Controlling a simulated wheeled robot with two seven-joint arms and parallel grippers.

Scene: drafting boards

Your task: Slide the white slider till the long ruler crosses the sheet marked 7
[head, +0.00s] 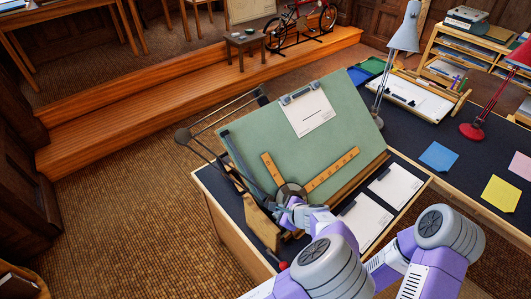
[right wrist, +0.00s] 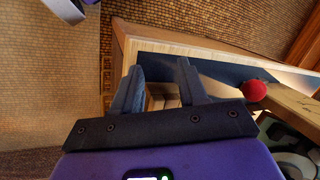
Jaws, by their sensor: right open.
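A green drafting board (head: 330,130) stands tilted on a desk. A sheet (head: 305,112) is clipped near its top; it bears a dark line, and I cannot read a 7. Two wooden rulers meet at a round grey head (head: 291,191): the long ruler (head: 333,169) points up right below the sheet, the shorter ruler (head: 271,169) points up left. My right gripper (head: 283,208) is beside the round head. In the right wrist view my right gripper (right wrist: 160,80) is open, nothing between its fingers. I cannot make out the white slider. My left gripper is not in view.
A red ball (head: 283,265) is low by the desk's near left; it also shows in the right wrist view (right wrist: 253,90). Two white sheets (head: 394,187) lie right of the board. Dark linkage bars (head: 222,122) stick out left. A grey lamp (head: 402,40) stands behind.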

